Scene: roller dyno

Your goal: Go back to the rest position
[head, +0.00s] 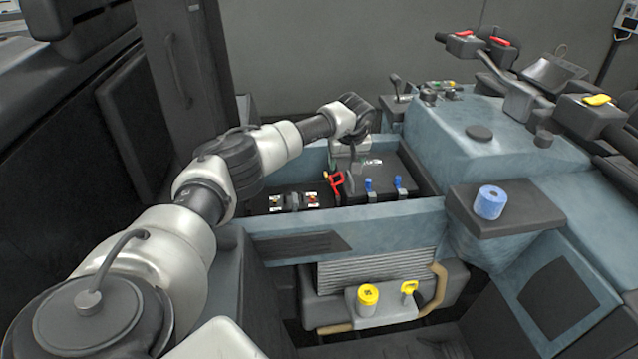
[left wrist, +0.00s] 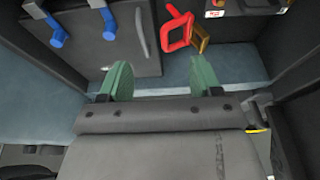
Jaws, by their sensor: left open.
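My left arm reaches in from the left in the head view. Its gripper (head: 352,150) is over the back of a sunken bay, above a dark box (head: 385,178). In the left wrist view my left gripper (left wrist: 161,80) shows two green fingers set wide apart with nothing between them. A red handle (head: 336,184) is at the box's left side; it also shows in the left wrist view (left wrist: 178,30), beyond the fingers and apart from them. My right gripper is in neither view.
Two blue-handled levers (head: 369,186) are on the box front. The bay's front wall (head: 350,222) lies below the arm. A blue roll (head: 490,202) sits on a dark ledge at right.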

